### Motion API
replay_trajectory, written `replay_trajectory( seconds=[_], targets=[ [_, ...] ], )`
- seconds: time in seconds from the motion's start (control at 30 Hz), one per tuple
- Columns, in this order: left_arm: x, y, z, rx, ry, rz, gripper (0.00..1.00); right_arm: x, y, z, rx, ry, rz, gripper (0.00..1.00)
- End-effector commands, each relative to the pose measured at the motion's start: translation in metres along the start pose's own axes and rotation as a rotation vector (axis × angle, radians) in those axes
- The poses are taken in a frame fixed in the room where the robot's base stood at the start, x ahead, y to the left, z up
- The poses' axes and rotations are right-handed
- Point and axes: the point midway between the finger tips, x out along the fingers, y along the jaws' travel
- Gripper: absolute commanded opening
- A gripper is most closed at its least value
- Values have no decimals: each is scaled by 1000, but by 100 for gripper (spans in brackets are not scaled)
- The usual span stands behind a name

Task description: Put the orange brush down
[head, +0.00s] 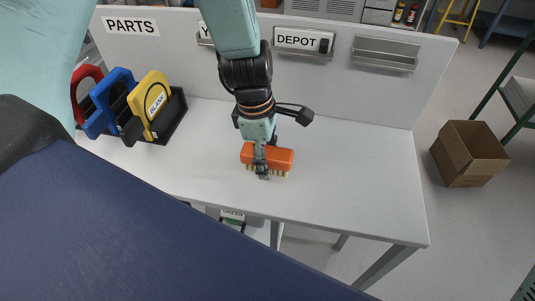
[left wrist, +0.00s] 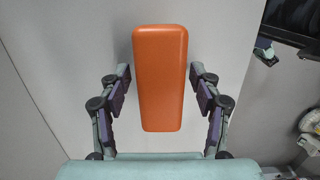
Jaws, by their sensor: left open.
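The orange brush (head: 278,157) is on the white table near its front edge, bristles down, in the head view. My left gripper (head: 261,160) is over the brush, with one finger in front of its orange back. In the left wrist view the brush (left wrist: 160,78) lies between the two fingers of the open gripper (left wrist: 160,90), with a visible gap on each side. The far finger is mostly hidden in the head view. My right gripper is not in view.
A black rack (head: 172,122) with red, blue and yellow-handled items stands at the table's left. A back panel carries PARTS (head: 131,26) and DEPOT (head: 296,40) labels. The table's right part (head: 365,170) is clear. A cardboard box (head: 468,155) stands on the floor at right.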

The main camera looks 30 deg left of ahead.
Motion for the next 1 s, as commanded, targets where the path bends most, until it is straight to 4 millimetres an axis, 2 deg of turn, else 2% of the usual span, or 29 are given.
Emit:
replay_trajectory(
  seconds=[0.13,0.23,0.7,0.83,1.0],
  targets=[
    [-2,0,0,0,0,0,64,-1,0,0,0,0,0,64],
    [-10,0,1,1,-1,0,64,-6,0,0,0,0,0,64],
    [-100,0,1,1,-3,1,64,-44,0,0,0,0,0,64],
    [-114,0,1,1,-2,1,64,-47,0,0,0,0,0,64],
    [-122,0,0,0,-1,0,64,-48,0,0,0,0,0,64]
  ],
)
